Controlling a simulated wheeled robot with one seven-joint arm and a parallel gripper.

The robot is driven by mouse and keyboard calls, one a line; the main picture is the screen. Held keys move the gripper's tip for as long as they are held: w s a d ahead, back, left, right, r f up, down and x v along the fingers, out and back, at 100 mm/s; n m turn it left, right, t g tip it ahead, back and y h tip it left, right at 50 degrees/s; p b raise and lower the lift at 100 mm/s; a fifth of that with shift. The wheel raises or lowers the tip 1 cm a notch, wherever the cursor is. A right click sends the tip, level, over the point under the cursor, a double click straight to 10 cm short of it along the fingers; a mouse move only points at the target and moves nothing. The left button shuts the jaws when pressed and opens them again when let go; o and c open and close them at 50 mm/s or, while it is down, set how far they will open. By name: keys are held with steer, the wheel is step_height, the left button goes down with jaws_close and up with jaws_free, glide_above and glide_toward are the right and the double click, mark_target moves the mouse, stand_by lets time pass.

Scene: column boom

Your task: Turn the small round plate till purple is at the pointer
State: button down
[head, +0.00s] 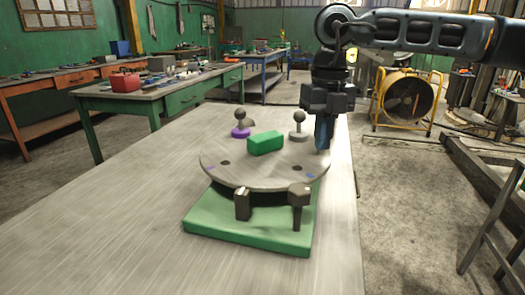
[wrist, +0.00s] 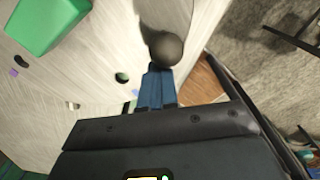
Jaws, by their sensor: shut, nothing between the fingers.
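The round plate (head: 265,175) is grey and sits raised over a green base (head: 205,220). It carries a green block (head: 265,143), a dark ball knob on a purple foot (head: 240,132) at the back left, and a ball knob on a grey foot (head: 298,136) at the back right. Two dark posts (head: 242,205) stand at the front edge; I cannot tell which part is the pointer. My gripper (head: 322,146) is shut and empty, pointing down at the plate's right edge, right of the grey-footed knob. In the wrist view a dark ball (wrist: 166,48) appears just beyond the blue fingertips (wrist: 154,73).
The plate stands on a long pale table (head: 110,215), clear at the left and front. Its right edge runs close beside my gripper. Green benches (head: 170,98) stand behind at the left, and a yellow-framed fan (head: 405,98) stands on the floor at the right.

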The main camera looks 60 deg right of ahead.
steer(key=shift+w+d, duration=0.1)
steer(key=shift+d, duration=0.3)
steer(key=shift+w+d, duration=0.1)
steer(key=shift+d, duration=0.05)
steer(key=shift+w+d+b, duration=0.25)
steer(key=shift+d+b, duration=0.2)
steer(key=shift+d, duration=0.35)
steer(key=shift+w+d, duration=0.4)
steer(key=shift+d, duration=0.25)
steer(key=shift+w+d+b, duration=0.1)
steer(key=shift+b, duration=0.2)
steer(key=shift+w+d, duration=0.45)
steer(key=shift+d, duration=0.15)
steer(key=shift+w+d, duration=0.1)
